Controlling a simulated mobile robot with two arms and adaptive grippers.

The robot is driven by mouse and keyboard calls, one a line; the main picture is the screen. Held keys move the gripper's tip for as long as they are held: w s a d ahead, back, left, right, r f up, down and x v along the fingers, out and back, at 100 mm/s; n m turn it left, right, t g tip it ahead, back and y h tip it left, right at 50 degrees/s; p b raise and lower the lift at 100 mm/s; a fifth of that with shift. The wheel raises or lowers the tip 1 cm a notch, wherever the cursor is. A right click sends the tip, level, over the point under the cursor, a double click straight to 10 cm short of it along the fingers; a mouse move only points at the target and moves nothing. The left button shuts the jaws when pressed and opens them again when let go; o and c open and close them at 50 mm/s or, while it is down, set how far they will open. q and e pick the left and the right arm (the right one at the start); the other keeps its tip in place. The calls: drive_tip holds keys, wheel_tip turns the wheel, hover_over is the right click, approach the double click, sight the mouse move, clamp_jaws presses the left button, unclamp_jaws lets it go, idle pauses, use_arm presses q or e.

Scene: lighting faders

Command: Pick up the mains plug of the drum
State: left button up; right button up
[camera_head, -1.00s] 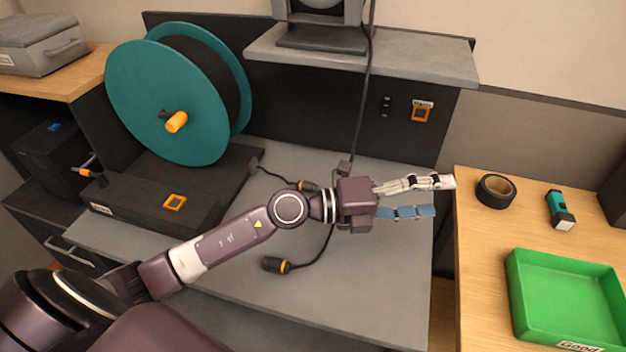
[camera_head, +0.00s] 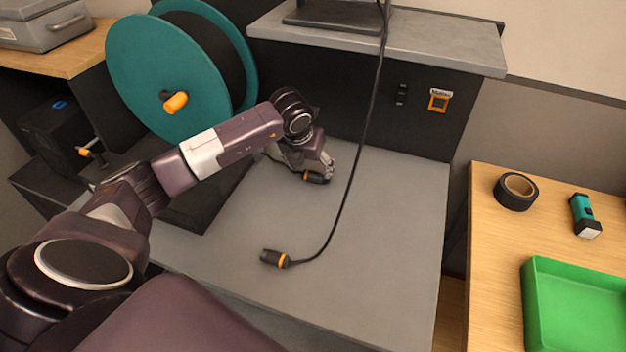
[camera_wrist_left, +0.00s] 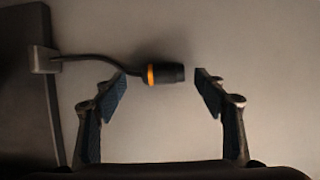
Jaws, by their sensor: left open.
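The cable drum (camera_head: 165,85) has teal discs and a yellow handle knob. Its mains plug (camera_head: 316,178) is black with an orange ring and lies on the grey counter at the end of a short cable. My left gripper (camera_head: 325,163) points down over this plug and partly hides it. In the left wrist view the plug (camera_wrist_left: 165,74) lies crosswise near the tips of the two spread fingers, between left and right tips. The gripper (camera_wrist_left: 161,80) is open and holds nothing. I cannot tell the height between fingertips and plug. My right gripper is not in view.
Black tape (camera_head: 516,191), a torch (camera_head: 585,215) and a green tray (camera_head: 535,310) are on the wooden table. The counter's right part is clear.

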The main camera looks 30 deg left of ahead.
sight(313, 172)
use_arm(q)
drive_tip(key=b+x, duration=0.1)
drive_tip(key=x, duration=0.2)
drive_tip(key=shift+w+d+f+b, duration=0.15)
drive_tip(key=shift+w+f+b, duration=0.1)
drive_tip(key=shift+b, duration=0.1)
